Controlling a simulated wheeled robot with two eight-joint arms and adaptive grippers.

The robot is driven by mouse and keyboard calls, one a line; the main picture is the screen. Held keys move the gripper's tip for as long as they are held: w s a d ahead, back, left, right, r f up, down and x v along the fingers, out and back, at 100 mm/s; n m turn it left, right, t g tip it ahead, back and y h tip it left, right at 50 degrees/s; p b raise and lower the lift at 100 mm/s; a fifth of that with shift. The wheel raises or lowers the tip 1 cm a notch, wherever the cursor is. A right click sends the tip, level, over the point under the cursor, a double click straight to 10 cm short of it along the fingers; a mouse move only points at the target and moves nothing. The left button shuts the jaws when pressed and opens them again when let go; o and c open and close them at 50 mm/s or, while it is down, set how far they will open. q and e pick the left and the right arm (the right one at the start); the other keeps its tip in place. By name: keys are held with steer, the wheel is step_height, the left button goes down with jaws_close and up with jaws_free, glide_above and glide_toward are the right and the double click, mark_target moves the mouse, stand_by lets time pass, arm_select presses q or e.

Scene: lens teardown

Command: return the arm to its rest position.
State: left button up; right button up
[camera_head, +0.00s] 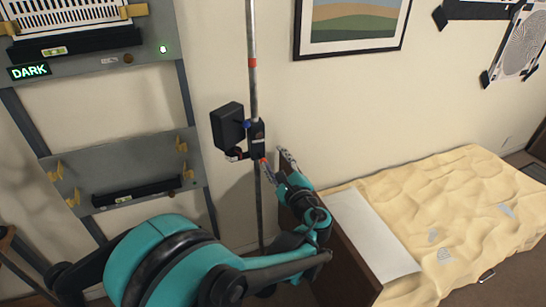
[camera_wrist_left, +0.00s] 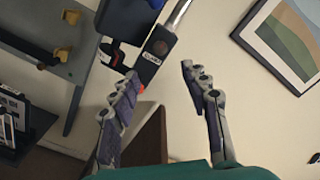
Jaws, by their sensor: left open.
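My left arm comes in from the lower left of the head view, teal and black. Its gripper (camera_head: 275,158) is open and empty, its two grey fingers spread apart. The fingers point up beside the black clamp (camera_head: 257,141) on the vertical pole (camera_head: 252,90). In the left wrist view the open fingers (camera_wrist_left: 160,73) stand apart, with the clamp (camera_wrist_left: 152,58) beyond the left fingertip. I cannot tell whether that finger touches the clamp. A black box (camera_head: 228,128) hangs at the clamp's left. My right gripper is not in view.
A grey wall rack (camera_head: 120,172) with yellow hooks and a lit DARK sign (camera_head: 29,71) stands at left. A brown board (camera_head: 345,255) edges the bed with a rumpled yellow cover (camera_head: 470,190) and a white sheet (camera_head: 372,235). A framed picture (camera_head: 350,22) hangs behind.

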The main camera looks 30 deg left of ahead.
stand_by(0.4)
arm_select(q)
steer(key=s+f+n+g+h, duration=0.4)
steer(key=s+f+n+h, duration=0.3)
steer(key=s, duration=0.3)
steer(key=s+d+f+n+h, duration=0.5)
steer(key=s+d+n, duration=0.5)
steer(key=d, duration=0.3)
steer(key=shift+s+g+h, duration=0.3)
steer(key=shift+s+h, duration=0.4)
steer(key=shift+h, duration=0.1)
